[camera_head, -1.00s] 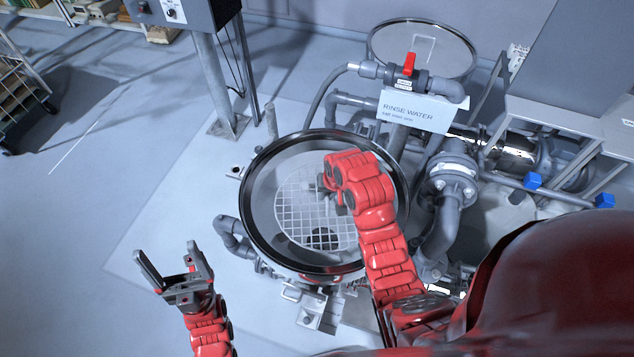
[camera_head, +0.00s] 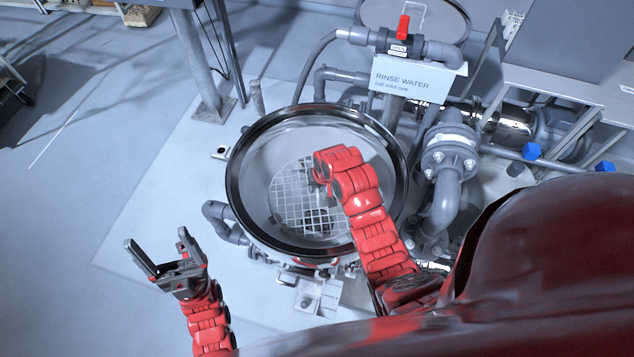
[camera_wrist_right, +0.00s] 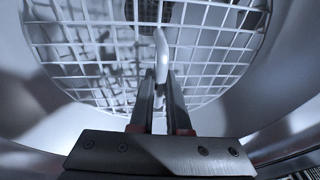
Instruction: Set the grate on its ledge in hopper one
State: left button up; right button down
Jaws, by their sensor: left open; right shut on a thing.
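The round white wire grate (camera_head: 290,205) is inside the hopper (camera_head: 240,150), a round vessel with a black rim. In the right wrist view the grate (camera_wrist_right: 85,50) spans the top of the picture inside the curved pale wall. My right gripper (camera_wrist_right: 160,85) is shut on the grate's upright handle (camera_wrist_right: 161,55). In the head view my red right arm reaches over the rim and its wrist hides the right gripper and part of the grate. I cannot tell whether the grate touches a ledge. My left gripper (camera_head: 160,255) is open and empty, left of the hopper.
A rinse water sign (camera_head: 412,82) and a red-handled valve (camera_head: 402,28) stand behind the hopper. Grey pipes with a flange (camera_head: 450,160) run close on its right. A round lid (camera_head: 440,15) is at the back.

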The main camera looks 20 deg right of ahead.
jog(key=shift+w+f, duration=0.1)
jog(key=shift+f, duration=0.3)
jog(key=shift+f+b, duration=0.45)
jog(key=shift+f, duration=0.15)
jog(key=c, duration=0.8)
grip_release()
jog(key=shift+r, duration=0.1)
